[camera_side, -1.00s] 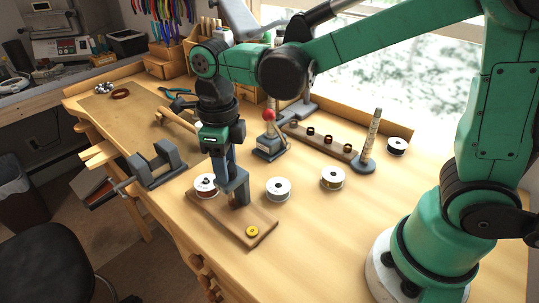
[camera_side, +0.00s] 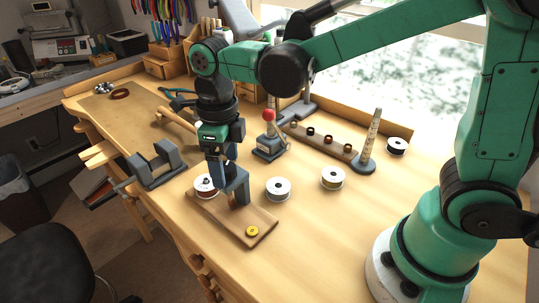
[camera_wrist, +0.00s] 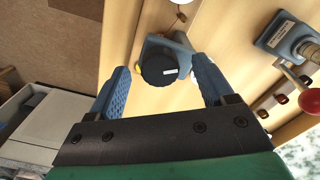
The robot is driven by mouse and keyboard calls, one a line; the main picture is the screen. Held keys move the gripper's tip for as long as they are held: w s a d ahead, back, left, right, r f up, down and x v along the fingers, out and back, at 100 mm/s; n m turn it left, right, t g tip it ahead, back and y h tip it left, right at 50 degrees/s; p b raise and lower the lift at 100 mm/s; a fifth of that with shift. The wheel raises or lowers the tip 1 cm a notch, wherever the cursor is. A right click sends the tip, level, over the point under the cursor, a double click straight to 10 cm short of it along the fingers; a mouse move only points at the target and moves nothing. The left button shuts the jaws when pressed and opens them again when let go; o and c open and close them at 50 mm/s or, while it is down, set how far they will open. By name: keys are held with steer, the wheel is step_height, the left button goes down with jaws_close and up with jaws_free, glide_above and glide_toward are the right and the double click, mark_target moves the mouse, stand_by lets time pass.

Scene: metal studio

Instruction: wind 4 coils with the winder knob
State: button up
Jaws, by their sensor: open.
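The winder (camera_side: 239,188), a grey-blue stand on a wooden board, is below my gripper (camera_side: 223,175) in the side view. In the wrist view its round black knob (camera_wrist: 158,66), with a small white label, lies between my two blue fingers (camera_wrist: 161,70). The fingers are open, with a visible gap on each side of the knob. I cannot tell how far above the knob the fingertips are. A white-rimmed spool with dark red wire (camera_side: 206,187) is at the board's far end, partly behind a finger. A yellow disc (camera_side: 252,231) is at its near end.
White-rimmed spools (camera_side: 278,188) (camera_side: 333,178) stand to the right. A device with a red ball lever (camera_side: 268,115) stands behind, near a rail of dark rings (camera_side: 329,141) and a tapered post (camera_side: 370,145). A grey vise (camera_side: 157,166) is at the left.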

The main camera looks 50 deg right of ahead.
mark_target(226, 167)
steer(key=shift+r, duration=2.7)
